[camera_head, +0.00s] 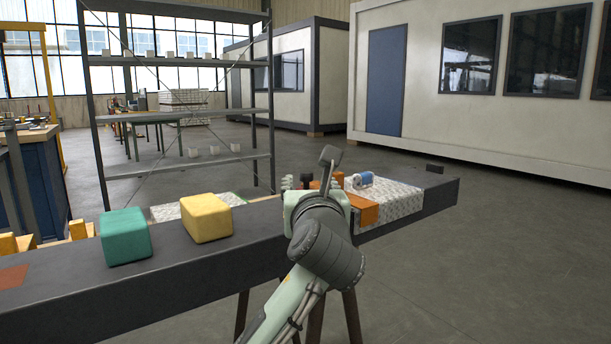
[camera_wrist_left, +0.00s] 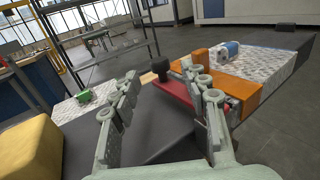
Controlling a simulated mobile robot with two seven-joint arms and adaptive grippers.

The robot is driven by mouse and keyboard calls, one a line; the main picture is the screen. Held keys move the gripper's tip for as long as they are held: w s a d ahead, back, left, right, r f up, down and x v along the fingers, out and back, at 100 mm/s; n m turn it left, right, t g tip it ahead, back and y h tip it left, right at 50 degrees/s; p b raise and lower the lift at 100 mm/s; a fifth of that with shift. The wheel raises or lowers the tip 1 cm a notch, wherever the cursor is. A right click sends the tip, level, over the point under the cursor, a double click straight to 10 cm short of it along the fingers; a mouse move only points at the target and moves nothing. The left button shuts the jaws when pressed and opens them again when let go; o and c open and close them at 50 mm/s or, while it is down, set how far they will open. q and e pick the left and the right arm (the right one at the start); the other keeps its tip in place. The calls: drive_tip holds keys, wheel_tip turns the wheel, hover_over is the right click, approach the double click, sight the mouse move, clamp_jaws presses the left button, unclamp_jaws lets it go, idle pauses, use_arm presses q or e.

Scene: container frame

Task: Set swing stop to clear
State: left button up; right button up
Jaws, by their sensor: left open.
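A red bar with a black knob (camera_wrist_left: 160,66), which appears to be the swing stop, shows in the left wrist view, beyond and between my left fingertips. The bar (camera_wrist_left: 176,90) runs to the right beneath the right finger, which hides part of it. In the head view a black knob (camera_head: 306,179) shows just past my left wrist, and the bar is mostly hidden. My left gripper (camera_wrist_left: 162,92) is open and empty, its fingers on either side of the line to the knob. I cannot tell whether a finger touches the bar. My right gripper is not in view.
A dark beam (camera_head: 190,256) carries a green block (camera_head: 126,237) and a yellow block (camera_head: 206,218) to the left. An orange piece (camera_wrist_left: 259,97), a patterned plate (camera_head: 396,198) and a blue-and-white part (camera_head: 364,178) lie to the right. A tall shelf rack (camera_head: 185,116) stands behind.

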sight(307, 178)
use_arm(q)
drive_tip(key=w, duration=0.5)
drive_tip(key=shift+w+a, duration=0.25)
drive_tip(key=shift+w, duration=0.15)
drive_tip(key=shift+c, duration=0.6)
clamp_jaws()
